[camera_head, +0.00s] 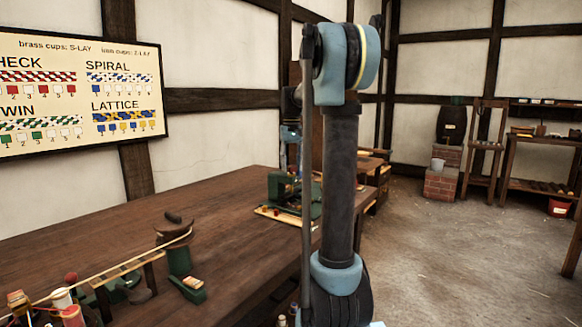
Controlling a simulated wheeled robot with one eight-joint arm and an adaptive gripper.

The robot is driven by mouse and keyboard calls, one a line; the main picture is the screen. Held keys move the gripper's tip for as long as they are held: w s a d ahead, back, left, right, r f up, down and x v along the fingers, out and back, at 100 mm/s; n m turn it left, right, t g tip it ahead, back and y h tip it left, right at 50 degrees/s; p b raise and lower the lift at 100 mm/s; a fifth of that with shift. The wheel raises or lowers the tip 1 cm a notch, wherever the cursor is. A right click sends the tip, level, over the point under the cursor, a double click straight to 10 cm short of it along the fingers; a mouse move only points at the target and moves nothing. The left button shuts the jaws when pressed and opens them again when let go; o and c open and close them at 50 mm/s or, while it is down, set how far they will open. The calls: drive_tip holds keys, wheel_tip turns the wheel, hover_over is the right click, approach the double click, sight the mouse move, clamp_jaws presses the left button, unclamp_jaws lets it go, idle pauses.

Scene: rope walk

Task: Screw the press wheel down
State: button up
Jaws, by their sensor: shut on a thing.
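The green press (281,190) stands near the far right end of the long dark table, on a pale board. My arm's upright link and rod cross in front of its right side and hide part of it. My gripper (292,168) shows only as a small part behind the rod, pointing down at the top of the press. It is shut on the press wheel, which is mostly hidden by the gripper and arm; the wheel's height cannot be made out.
The wooden table (225,240) has free room in its middle. A green post with a round wooden top (174,233), a slatted rack (125,274) and several spools stand at its near left. A pattern board (80,90) hangs on the wall. Floor is clear at right.

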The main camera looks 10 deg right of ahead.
sight(291, 166)
drive_tip(key=m, duration=0.6)
drive_tip(key=shift+w+m, duration=0.15)
drive_tip(key=shift+m, duration=0.15)
drive_tip(key=m, duration=0.6)
drive_tip(key=shift+m, duration=0.3)
drive_tip(key=o, duration=1.1)
wheel_tip(291, 166, up, 12)
drive_tip(key=shift+f, duration=0.1)
